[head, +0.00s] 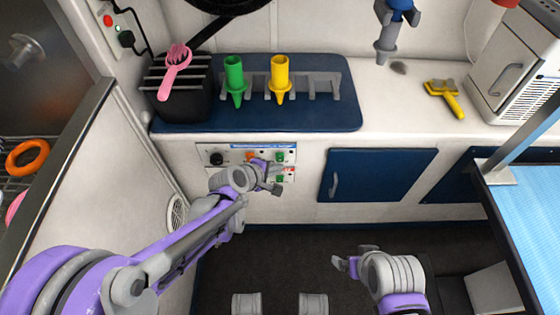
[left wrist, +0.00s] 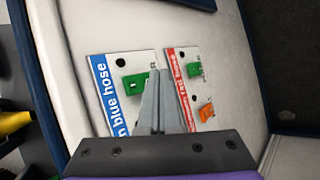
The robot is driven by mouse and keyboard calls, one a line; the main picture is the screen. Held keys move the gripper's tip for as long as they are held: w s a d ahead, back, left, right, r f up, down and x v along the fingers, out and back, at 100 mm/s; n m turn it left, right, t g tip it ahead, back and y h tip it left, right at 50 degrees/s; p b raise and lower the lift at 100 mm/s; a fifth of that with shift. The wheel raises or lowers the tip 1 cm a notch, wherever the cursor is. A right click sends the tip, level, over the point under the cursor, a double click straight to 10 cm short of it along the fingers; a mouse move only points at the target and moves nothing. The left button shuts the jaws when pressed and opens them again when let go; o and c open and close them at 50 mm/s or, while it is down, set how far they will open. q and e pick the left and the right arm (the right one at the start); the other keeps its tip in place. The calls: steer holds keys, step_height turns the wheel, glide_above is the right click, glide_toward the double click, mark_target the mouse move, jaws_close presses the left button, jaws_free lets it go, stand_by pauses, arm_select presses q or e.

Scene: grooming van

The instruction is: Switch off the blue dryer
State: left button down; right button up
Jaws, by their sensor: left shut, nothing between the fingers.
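The blue dryer (head: 396,28) is a blue and grey nozzle at the top of the head view, above the counter. A switch panel (head: 205,150) with a blue label strip is on the cabinet front below the counter. In the left wrist view the blue-labelled panel (left wrist: 120,62) reads "blue hose" and has a green switch (left wrist: 137,86). My left gripper (head: 282,170) is shut and empty in front of the panels. Its fingertips (left wrist: 159,78) appear right beside the green switch; contact is unclear. My right gripper (head: 354,258) is low over the floor, away from the panels.
A red-labelled panel (left wrist: 178,62) sits beside the blue one, with a green switch (left wrist: 194,70) and an orange switch (left wrist: 207,112). Green (head: 234,76) and yellow (head: 280,76) nozzles stand in a rack above. A blue table (head: 530,190) is at right.

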arm_select(q)
steer(key=shift+s, duration=0.45)
arm_select(e)
steer(key=shift+r, duration=0.1)
arm_select(q)
steer(key=shift+r, duration=0.1)
steer(key=s, duration=0.3)
steer(key=s+p, duration=0.1)
steer(key=s, duration=0.1)
steer(key=shift+r, duration=0.35)
arm_select(e)
steer(key=shift+s+r, duration=0.1)
steer(key=shift+r, duration=0.4)
